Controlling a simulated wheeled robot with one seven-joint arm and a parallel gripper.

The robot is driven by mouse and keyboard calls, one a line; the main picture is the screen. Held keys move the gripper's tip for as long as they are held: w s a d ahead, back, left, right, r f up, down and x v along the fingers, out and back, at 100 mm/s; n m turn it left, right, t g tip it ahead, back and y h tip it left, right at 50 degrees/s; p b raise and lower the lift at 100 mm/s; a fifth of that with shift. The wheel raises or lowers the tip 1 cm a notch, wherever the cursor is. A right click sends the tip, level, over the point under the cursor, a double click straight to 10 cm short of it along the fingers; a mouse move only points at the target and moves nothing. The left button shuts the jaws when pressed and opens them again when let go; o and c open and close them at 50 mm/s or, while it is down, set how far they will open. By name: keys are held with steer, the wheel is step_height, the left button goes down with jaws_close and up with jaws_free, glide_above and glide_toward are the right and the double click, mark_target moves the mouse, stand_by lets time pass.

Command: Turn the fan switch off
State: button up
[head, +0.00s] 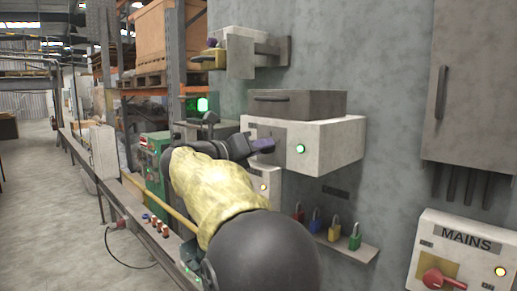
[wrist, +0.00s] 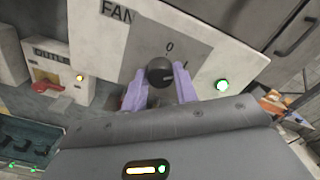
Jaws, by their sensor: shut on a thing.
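The fan box (head: 335,150) is a pale wall box with a lit green lamp (head: 299,148). In the head view my gripper (head: 262,145) reaches the box's front, hiding the knob.
A grey lidded box (head: 297,103) sits above the fan box. Several coloured padlocks (head: 335,229) hang below near a small shelf. A MAINS box (head: 465,250) with a red handle is at lower right, under a grey cabinet (head: 475,90). Another wall box (head: 240,52) is above my gripper.

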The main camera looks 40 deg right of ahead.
steer(key=n+p, duration=0.3)
steer(key=n, duration=0.8)
steer(key=shift+w+f, duration=0.1)
stand_by(0.4)
steer(key=o, duration=1)
steer(key=shift+a, duration=0.15)
steer(key=a+b, duration=0.1)
steer(key=a, duration=0.4)
steer(key=s+a+b, duration=0.1)
steer(key=a+b, duration=0.1)
steer(key=a, duration=0.4)
steer(key=a+b, duration=0.1)
steer(key=a, duration=0.5)
steer(key=shift+s, duration=0.15)
